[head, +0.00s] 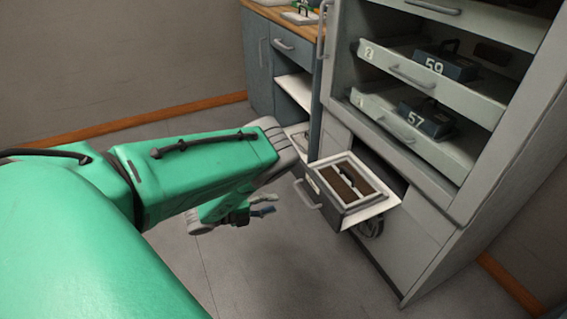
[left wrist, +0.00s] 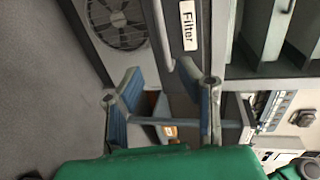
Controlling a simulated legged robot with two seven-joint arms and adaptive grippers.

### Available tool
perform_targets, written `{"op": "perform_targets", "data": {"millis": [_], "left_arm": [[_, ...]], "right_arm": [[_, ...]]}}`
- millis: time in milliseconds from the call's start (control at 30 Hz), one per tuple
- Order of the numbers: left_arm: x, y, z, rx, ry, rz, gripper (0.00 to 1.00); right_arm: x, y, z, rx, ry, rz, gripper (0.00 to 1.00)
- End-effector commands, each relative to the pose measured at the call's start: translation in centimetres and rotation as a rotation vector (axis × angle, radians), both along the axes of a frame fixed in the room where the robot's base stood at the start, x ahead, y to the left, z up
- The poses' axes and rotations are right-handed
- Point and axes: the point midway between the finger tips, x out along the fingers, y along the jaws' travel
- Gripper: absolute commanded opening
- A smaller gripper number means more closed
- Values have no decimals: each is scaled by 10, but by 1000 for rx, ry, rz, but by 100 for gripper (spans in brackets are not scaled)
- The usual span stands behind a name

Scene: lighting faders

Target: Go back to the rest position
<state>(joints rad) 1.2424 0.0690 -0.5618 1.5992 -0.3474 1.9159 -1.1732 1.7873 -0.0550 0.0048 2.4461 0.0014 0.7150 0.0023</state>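My left arm, green with grey joints, reaches in from the left of the head view. Its gripper (head: 267,205) hangs over the floor, left of and apart from the pulled-out lower drawer (head: 352,188). In the left wrist view my left gripper (left wrist: 158,85) has its two blue-padded fingers spread, with nothing held between them. Beyond the fingers are a grey handle bar and a panel labelled "Filter" (left wrist: 188,25). My right gripper is not in view.
A tall grey cabinet (head: 520,130) holds drawers with dark cases numbered 59 (head: 445,65) and 57 (head: 428,118). A blue-grey counter (head: 258,70) stands behind. A fan (left wrist: 118,22) shows in the left wrist view. Floor (head: 250,270) in front is clear.

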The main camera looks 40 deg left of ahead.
Motion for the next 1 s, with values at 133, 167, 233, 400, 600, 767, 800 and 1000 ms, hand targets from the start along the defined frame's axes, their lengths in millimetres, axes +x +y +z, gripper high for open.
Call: {"op": "perform_targets", "data": {"millis": [133, 167, 233, 400, 600, 767, 800, 1000], "left_arm": [[-5, 2, 2, -1, -1, -1, 32], [-6, 2, 2, -1, -1, -1, 32], [-6, 2, 2, -1, -1, -1, 32], [-5, 2, 2, -1, -1, -1, 32], [-5, 2, 2, -1, -1, -1, 32], [-5, 1, 3, -35, 50, 55, 32], [-5, 0, 4, -68, 94, 107, 32], [-45, -31, 7, -436, 546, 604, 32]], "right_arm": [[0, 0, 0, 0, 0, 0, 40], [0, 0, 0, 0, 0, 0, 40], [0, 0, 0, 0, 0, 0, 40], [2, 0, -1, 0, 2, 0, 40], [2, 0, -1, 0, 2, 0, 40], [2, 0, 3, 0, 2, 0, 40], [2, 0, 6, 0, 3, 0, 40], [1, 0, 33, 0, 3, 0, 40]]}}
